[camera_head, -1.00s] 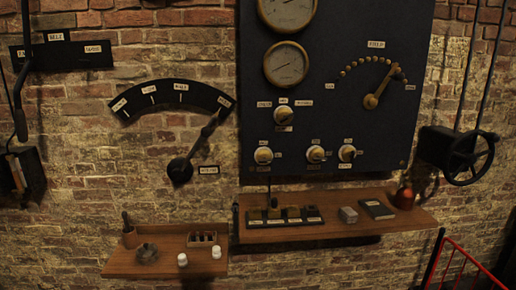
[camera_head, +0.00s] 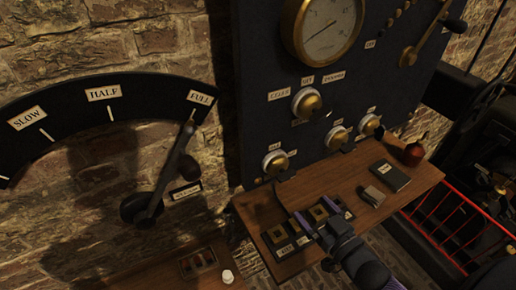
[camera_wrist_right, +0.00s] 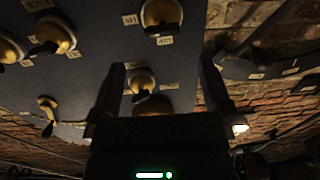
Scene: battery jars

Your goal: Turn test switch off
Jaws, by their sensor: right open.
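The dark panel (camera_head: 250,70) carries several round switches with brass knobs on pale bases. One switch (camera_head: 306,101) sits under the gauge, another (camera_head: 274,163) lower left, and two more (camera_head: 338,138) (camera_head: 370,125) to the right. Their labels are too small to read surely, so I cannot tell which is the test switch. My right gripper (camera_head: 316,212) is open over the shelf, below the lower-left switch. In the right wrist view, a brass knob (camera_wrist_right: 142,80) shows between the open fingers (camera_wrist_right: 163,68), nearer the left one; I see no contact. My left gripper is out of view.
A speed lever (camera_head: 172,170) is at left. A red rail (camera_head: 440,225) stands at right.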

